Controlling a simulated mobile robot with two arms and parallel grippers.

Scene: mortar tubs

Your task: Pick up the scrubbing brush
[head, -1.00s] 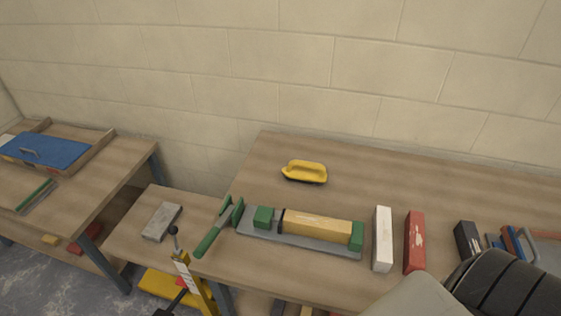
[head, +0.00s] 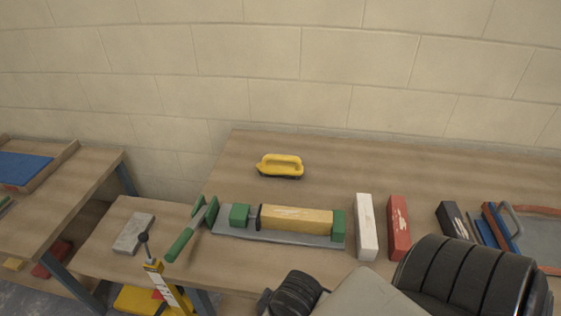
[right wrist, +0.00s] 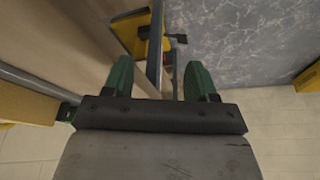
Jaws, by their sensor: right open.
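The scrubbing brush (head: 280,165), yellow with a looped handle and a dark underside, lies near the back of the wooden workbench in the head view. Nothing touches it. My right gripper (right wrist: 160,80) shows in the right wrist view with its two green fingers apart and no object held between them. The brush cannot be made out in that view. In the head view my right arm comes in at the bottom right, well in front of the brush, and its fingers are not visible. My left gripper is in neither view.
A tool with green handles and a yellow block (head: 297,219) stands in front of the brush. A white block (head: 366,227) and a red block (head: 399,228) stand right of it. The bench (head: 345,170) is clear around the brush. A block wall (head: 300,100) rises behind.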

